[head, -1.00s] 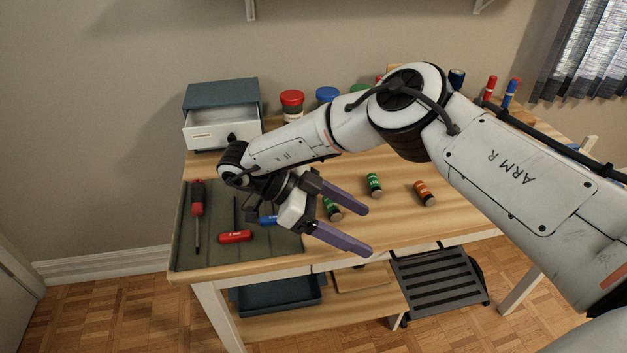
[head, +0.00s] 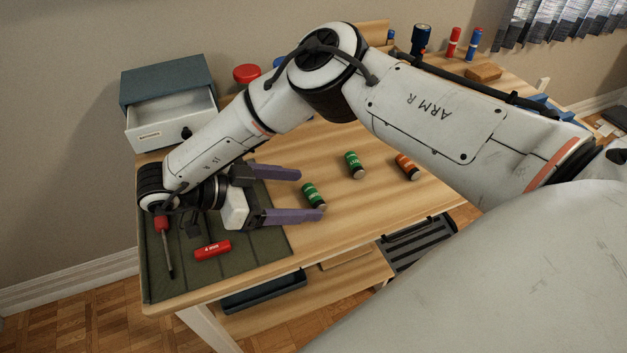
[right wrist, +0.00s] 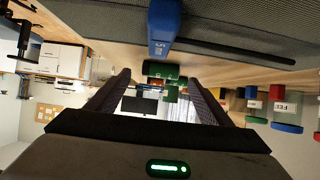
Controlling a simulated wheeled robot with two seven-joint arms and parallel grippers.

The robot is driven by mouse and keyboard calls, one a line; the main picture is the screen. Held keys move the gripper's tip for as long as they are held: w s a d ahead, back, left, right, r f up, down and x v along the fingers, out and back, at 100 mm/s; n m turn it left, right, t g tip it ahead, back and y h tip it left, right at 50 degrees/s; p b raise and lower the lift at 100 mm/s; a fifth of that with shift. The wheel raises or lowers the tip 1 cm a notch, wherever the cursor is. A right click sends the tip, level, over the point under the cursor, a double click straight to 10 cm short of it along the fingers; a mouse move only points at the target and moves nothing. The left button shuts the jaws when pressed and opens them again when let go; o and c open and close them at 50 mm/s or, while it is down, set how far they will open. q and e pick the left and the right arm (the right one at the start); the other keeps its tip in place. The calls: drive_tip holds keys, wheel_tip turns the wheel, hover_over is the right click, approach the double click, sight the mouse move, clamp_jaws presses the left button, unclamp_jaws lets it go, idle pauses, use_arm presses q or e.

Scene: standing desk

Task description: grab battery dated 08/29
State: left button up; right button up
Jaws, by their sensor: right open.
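The nearer green battery (head: 313,195) is between the fingertips of my right gripper (head: 312,192). The other green battery (head: 354,165) and the orange battery (head: 407,166) are farther right. My right gripper is open, its purple fingers pointing right. In the right wrist view, a green battery (right wrist: 162,69) lies ahead between the open fingers (right wrist: 162,78), with a smaller green shape behind it. No date is legible on any battery. My left gripper is not in view.
A green mat (head: 270,263) holds a red-handled screwdriver (head: 163,226) and a red tool (head: 212,250). A cabinet with an open drawer (head: 172,122) stands at the back left. A blue tool (right wrist: 163,30) shows in the right wrist view. The desk right of the batteries is clear.

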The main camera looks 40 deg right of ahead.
sight(314, 197)
drive_tip(key=shift+x, duration=1.2)
drive_tip(key=shift+w+r, duration=0.1)
drive_tip(key=c, duration=1.1)
